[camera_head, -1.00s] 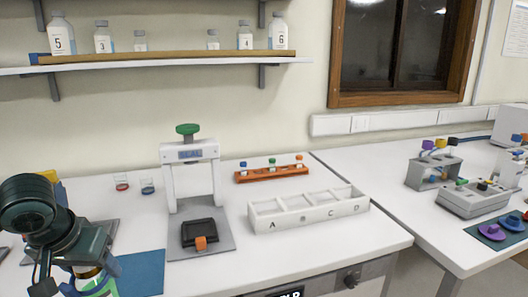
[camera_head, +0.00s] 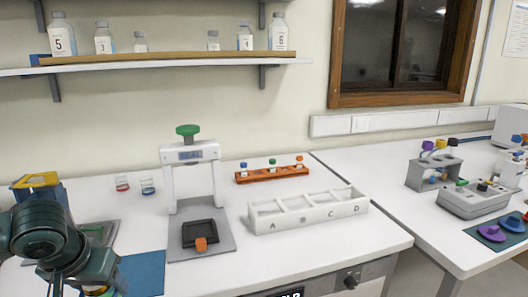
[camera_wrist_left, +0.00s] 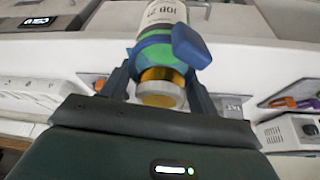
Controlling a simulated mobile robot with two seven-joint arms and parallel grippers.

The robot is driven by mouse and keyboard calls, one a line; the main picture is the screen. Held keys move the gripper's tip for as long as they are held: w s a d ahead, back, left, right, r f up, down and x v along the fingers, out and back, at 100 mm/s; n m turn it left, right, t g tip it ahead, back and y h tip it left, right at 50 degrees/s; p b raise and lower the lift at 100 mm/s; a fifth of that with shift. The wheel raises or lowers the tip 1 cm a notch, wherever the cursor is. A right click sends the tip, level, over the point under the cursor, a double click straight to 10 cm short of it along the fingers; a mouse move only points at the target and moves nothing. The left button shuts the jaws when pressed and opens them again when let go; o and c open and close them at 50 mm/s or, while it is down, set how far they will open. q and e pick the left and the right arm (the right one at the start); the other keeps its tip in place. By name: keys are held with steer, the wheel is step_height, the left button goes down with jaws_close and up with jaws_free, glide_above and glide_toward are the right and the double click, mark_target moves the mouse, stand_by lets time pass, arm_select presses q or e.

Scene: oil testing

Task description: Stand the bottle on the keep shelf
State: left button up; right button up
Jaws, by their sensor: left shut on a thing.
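The bottle (camera_wrist_left: 158,55) shows in the left wrist view, with a pale printed label, a green and blue band, amber contents and a blue part at its side. My left gripper (camera_wrist_left: 162,82) is shut on it, one dark finger on each side. In the head view my left wrist is at the lower left, above the bench, and the gripper is mostly hidden at the bottom edge. A wall shelf (camera_head: 180,65) holds several numbered bottles at its back, with free room between the two groups. No label marks it as the keep shelf. My right gripper is not in view.
On the bench stand a white press frame (camera_head: 192,172) on a grey plate, a white tray with compartments A to D (camera_head: 310,216), an orange vial rack (camera_head: 272,173) and two small beakers (camera_head: 148,186). A blue mat (camera_head: 142,272) lies at the front left.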

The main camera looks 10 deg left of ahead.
arm_select(q)
steer(key=shift+d+f, duration=0.45)
steer(key=shift+f, duration=0.05)
steer(key=w+d+f+m, duration=0.1)
steer(key=d, duration=0.7)
steer(key=d+f+m+h+p, duration=0.1)
steer(key=d+f+m, duration=0.1)
steer(key=d, duration=0.7)
steer(key=shift+w, duration=0.4)
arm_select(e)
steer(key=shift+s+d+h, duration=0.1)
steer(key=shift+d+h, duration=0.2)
